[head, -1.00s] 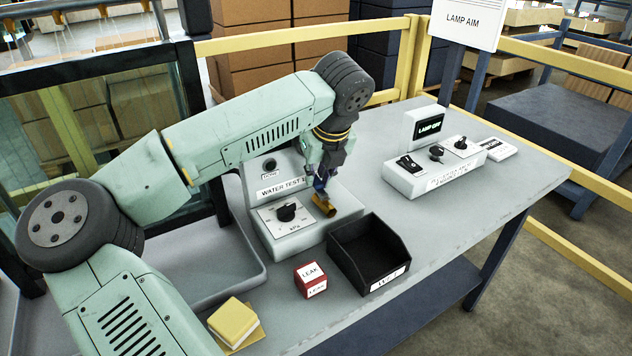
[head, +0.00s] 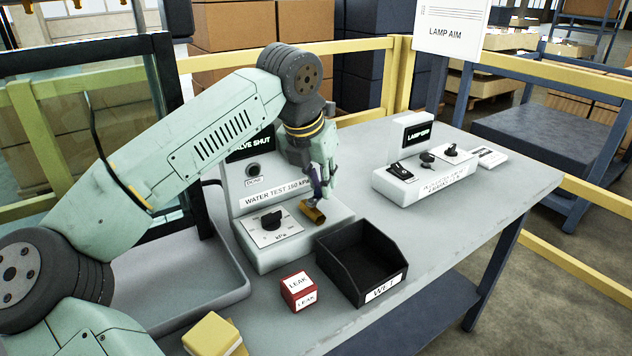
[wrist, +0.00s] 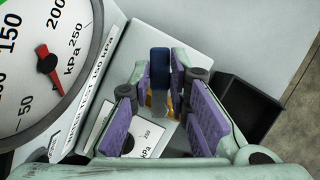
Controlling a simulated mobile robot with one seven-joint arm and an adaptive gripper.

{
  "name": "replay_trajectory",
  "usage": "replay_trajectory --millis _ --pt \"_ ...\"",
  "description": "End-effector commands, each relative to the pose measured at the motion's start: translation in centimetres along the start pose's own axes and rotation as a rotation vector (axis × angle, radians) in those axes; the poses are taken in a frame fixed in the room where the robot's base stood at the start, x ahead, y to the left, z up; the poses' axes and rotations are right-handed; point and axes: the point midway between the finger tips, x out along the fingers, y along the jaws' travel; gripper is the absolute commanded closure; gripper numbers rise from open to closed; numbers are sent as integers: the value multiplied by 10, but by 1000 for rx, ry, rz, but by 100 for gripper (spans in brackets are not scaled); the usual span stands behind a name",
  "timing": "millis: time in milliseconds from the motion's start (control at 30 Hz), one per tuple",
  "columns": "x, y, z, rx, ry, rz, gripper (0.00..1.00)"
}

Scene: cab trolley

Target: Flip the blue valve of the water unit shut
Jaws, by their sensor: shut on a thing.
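My gripper (head: 319,190) is down over the valve there. In the wrist view, the blue valve (wrist: 160,68) lever stands upright between the far ends of my purple finger pads (wrist: 160,85), which are shut on it. In the head view my fingers mostly hide the lever.
A black open bin (head: 362,262) stands in front of the outlet, with a red "LEAK" cube (head: 298,291) to its left. A lamp aim unit (head: 425,182) stands further right. A pressure gauge (wrist: 45,60) fills the wrist view's left.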

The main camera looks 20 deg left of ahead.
Motion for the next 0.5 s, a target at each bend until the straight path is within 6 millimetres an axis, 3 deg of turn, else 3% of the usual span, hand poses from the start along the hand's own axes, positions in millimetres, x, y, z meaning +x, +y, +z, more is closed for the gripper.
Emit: replay_trajectory --millis 500 --pt "-2 -13 -2 358 1 -149 100"
